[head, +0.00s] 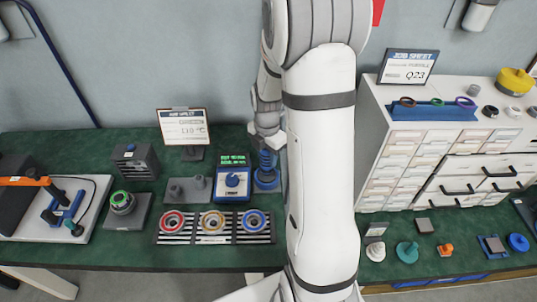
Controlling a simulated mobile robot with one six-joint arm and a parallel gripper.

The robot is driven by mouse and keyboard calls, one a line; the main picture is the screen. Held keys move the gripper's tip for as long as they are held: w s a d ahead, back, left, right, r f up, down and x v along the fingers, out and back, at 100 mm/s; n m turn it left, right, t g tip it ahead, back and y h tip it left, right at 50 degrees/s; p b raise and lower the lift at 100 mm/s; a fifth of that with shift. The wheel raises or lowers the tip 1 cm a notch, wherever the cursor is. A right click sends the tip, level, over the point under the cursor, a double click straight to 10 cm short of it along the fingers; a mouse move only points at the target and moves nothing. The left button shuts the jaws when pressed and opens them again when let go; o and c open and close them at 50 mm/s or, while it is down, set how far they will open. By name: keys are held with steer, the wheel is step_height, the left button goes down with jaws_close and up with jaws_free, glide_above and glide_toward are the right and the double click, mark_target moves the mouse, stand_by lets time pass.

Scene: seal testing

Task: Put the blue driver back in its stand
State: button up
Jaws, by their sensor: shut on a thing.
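My gripper (267,142) points down at the back of the green bench, partly hidden by my white arm. It is shut on the blue driver (266,160), which is upright below it. A blue base, which looks like the driver's stand (267,183), is directly under the driver. I cannot tell whether the driver is seated in the stand or just above it. The right edge of the stand is close to my arm in the picture.
A blue meter with a green display (232,179) stands just left of the stand. A tray with red, orange and blue rings (212,238) lies in front. A grey block with pegs (189,190) and a job sign (183,127) are further left. White drawers (380,150) stand to the right.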

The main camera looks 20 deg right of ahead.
steer(key=o, duration=1.2)
steer(key=shift+c, duration=0.2)
step_height(320, 180, up, 9)
steer(key=p, duration=0.6)
